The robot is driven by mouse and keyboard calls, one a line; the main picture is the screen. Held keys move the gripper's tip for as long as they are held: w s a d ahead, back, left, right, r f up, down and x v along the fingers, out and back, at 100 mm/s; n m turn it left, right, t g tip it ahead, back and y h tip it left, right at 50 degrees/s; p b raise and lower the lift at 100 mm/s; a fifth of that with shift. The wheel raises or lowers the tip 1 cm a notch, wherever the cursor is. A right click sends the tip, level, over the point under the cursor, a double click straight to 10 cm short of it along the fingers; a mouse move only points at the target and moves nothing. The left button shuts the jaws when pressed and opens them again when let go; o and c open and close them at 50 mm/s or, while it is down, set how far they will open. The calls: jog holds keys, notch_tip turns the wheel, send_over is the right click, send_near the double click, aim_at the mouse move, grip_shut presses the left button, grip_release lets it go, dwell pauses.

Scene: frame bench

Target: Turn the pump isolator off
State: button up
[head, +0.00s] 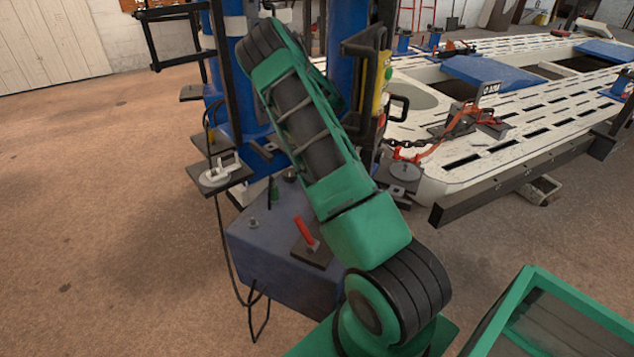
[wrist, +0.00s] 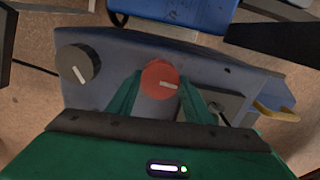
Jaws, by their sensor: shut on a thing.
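In the wrist view a round red knob (wrist: 160,79) with a white mark stands on a blue-grey box (wrist: 120,55). Its mark points to the right. My gripper (wrist: 163,92) is shut on this knob, with a green finger on each side. A dark grey knob (wrist: 77,64) with a white mark stands apart to the left. No label is readable, so I cannot tell for certain which knob is the pump isolator. That view shows a blue-grey box (head: 262,245) with a red handle (head: 305,232) on a dark plate.
A yellow bar (wrist: 276,112) sticks out right of my gripper. Blue posts (head: 347,60) rise behind my arm. The white slotted bench (head: 510,150) fills the right, with an orange clamp and chain (head: 450,132). Cables hang beside the box. The floor at left is clear.

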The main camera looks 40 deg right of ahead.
jog(key=shift+w+d+r+n, duration=0.1)
jog(key=shift+w+d+n, duration=0.1)
jog(key=shift+n, duration=0.4)
jog(key=o, duration=1)
jog(key=shift+o, duration=0.2)
jog(key=shift+s+a, duration=0.1)
jog(key=shift+s, duration=0.05)
notch_tip(320, 180, up, 11)
jog(key=shift+f, duration=0.2)
